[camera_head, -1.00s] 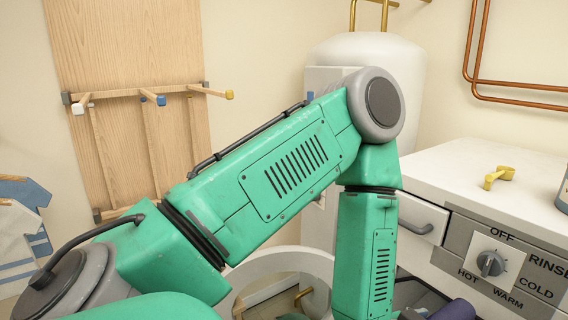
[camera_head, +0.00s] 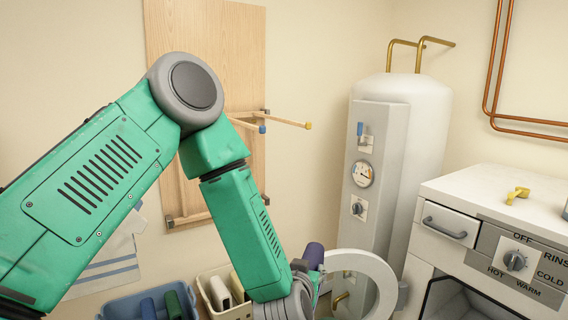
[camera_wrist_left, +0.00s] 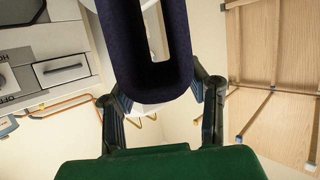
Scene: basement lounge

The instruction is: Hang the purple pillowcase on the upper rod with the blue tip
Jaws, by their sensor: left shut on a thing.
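The purple pillowcase (camera_head: 314,254) shows as a small dark piece beside my left wrist, low in the head view. In the left wrist view the pillowcase (camera_wrist_left: 150,80) is a dark, rounded loop with a long slot. My left gripper (camera_wrist_left: 163,92) is shut on it, a finger at each side. The wall rack (camera_head: 205,30) is a wooden board. Its upper rod with the blue tip (camera_head: 261,129) points outward, partly hidden behind my left arm. Another upper rod, with a yellow tip (camera_head: 307,125), is just right of it. My right gripper is out of view.
A white water tank (camera_head: 420,130) stands right of the rack. The washer (camera_head: 490,200) is at the right, its round door (camera_head: 380,270) open near the pillowcase. A blue bin (camera_head: 115,306) and a cream bin (camera_head: 207,310) sit below. The space before the yellow-tipped rod looks clear.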

